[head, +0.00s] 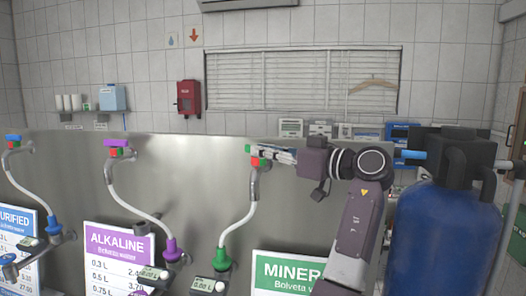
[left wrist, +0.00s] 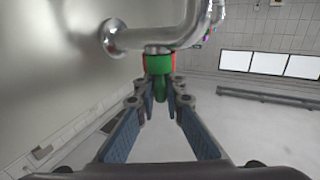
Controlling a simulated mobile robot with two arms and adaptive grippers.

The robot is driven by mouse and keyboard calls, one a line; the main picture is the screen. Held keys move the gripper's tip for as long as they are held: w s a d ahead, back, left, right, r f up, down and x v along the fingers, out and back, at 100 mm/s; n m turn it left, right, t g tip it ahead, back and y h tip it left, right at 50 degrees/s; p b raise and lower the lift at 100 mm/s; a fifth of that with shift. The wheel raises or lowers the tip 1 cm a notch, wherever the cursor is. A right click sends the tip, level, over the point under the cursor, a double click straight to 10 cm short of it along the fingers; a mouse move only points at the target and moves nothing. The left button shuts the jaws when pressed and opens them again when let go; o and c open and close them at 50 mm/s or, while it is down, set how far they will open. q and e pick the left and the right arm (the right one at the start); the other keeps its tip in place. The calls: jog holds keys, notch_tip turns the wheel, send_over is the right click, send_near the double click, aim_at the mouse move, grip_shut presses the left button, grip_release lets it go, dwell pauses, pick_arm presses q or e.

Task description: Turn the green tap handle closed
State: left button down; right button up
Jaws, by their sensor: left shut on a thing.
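The green tap handle (head: 248,148) sits at the top of the mineral water tap, just above a red part (head: 257,161) on the steel spout. In the left wrist view the green handle (left wrist: 158,66) hangs below a steel pipe, its narrow lever pointing down between my fingertips. My left gripper (head: 268,154) reaches it from the right in the head view. In the left wrist view the left gripper (left wrist: 161,90) has its fingertips on both sides of the lever, shut on it. The fingers partly hide the handle in the head view. My right gripper is not in view.
A purple tap (head: 116,143) and a blue tap (head: 13,138) stand further left along the steel panel (head: 190,165). Hoses lead down to fittings near the price signs (head: 120,240). A large blue tank (head: 447,235) stands close at the right.

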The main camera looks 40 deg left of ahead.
pick_arm(q)
jog(key=shift+w+r+n+g+h+p, duration=0.15)
jog(key=shift+n+g+h+p, duration=0.25)
jog(key=shift+n+g, duration=1)
jog(key=shift+g, duration=0.6)
jog(key=shift+w+f+n+g+h+p, duration=0.1)
jog(key=shift+f+n+g+h+p, duration=0.2)
jog(key=shift+g, duration=0.5)
jog(key=c, duration=2)
grip_release()
jog(key=shift+r, duration=0.1)
jog(key=shift+a, duration=0.1)
notch_tip(320, 180, up, 10)
jog(key=shift+f, duration=0.1)
